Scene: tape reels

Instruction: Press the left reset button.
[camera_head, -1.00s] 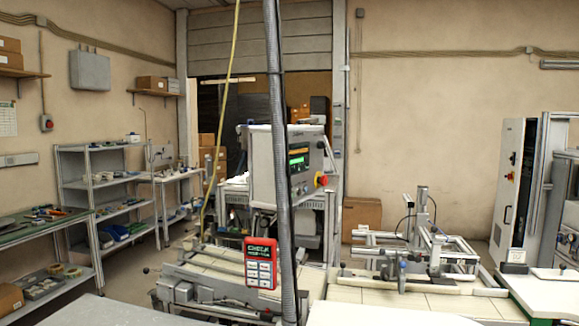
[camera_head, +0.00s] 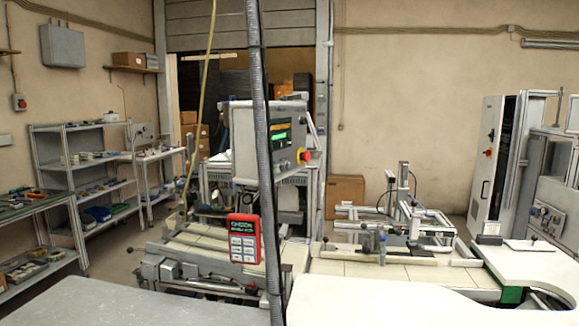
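No button in view is marked clearly enough for me to tell which is the left reset button. A grey control box (camera_head: 243,145) stands in the middle with a green-lit display (camera_head: 281,136) and a red button on a yellow base (camera_head: 304,155) at its right side. A red handheld panel (camera_head: 244,239) with pale keys is in front of and below it. A small red button box (camera_head: 20,102) is on the left wall. At the far right, a grey machine panel (camera_head: 547,216) bears small controls, too small to read. Neither of my grippers is in view.
A grey ribbed hose (camera_head: 262,110) hangs in front of the control box. A conveyor table (camera_head: 370,269) with a metal frame (camera_head: 400,215) is right of centre. White worktops (camera_head: 400,303) fill the front right, and a grey top (camera_head: 130,303) the front left. Shelves (camera_head: 95,175) stand at left.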

